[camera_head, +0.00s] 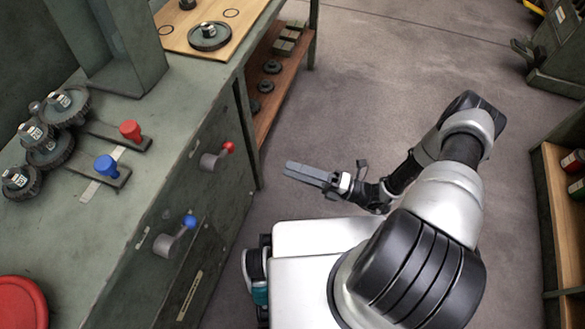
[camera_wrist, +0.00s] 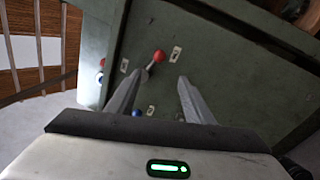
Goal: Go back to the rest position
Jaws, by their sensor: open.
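My gripper (camera_head: 308,172) is held over the floor to the right of the green bench front, apart from it. In the wrist view, the two fingers of my gripper (camera_wrist: 160,92) are spread with nothing held between them. The red-knobbed lever (camera_wrist: 158,57) on the bench front shows beyond the fingertips. A blue knob (camera_wrist: 137,113) shows lower between the fingers. In the head view my arm is bent and reaches left over my own base.
The green bench (camera_head: 140,200) stands on the left with a red-knobbed crank (camera_head: 212,160) and a blue-knobbed crank (camera_head: 172,238) jutting from its front. Gears (camera_head: 50,150) lie on top. A shelf with boxes (camera_head: 560,200) stands at the right. The floor (camera_head: 390,60) beyond my arm is clear.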

